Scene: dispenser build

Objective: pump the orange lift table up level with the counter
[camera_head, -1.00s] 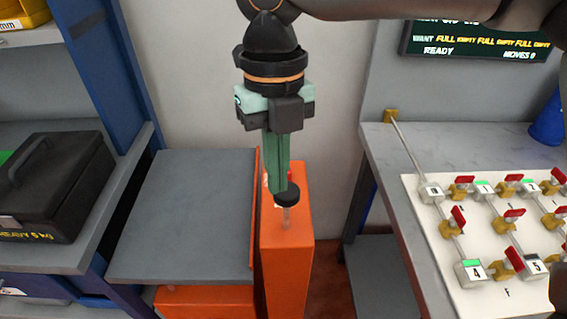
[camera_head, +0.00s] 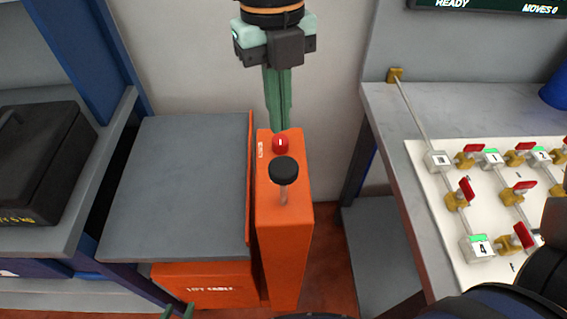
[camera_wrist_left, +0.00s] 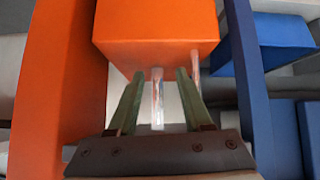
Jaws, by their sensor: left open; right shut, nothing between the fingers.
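The orange lift table has a grey top (camera_head: 180,185) over an orange base (camera_head: 205,283). Its top looks lower than the grey counter (camera_head: 390,140) at the right. The orange pump column (camera_head: 283,245) stands against its right side, with a black knob (camera_head: 284,169) on a rod and a red button (camera_head: 280,143) behind it. My right gripper (camera_head: 280,128) is shut and empty, pointing down by the red button, apart from the knob. My left gripper (camera_head: 178,312) shows only its open fingertips at the lower edge. The left wrist view shows it open (camera_wrist_left: 158,85), pointing towards orange parts and thin rods.
A black toolbox (camera_head: 40,160) sits on the blue-framed shelf unit at the left. A white board (camera_head: 415,155) with red-handled valves lies on the counter. A dark display (camera_head: 485,5) hangs above. The lift table's top is bare.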

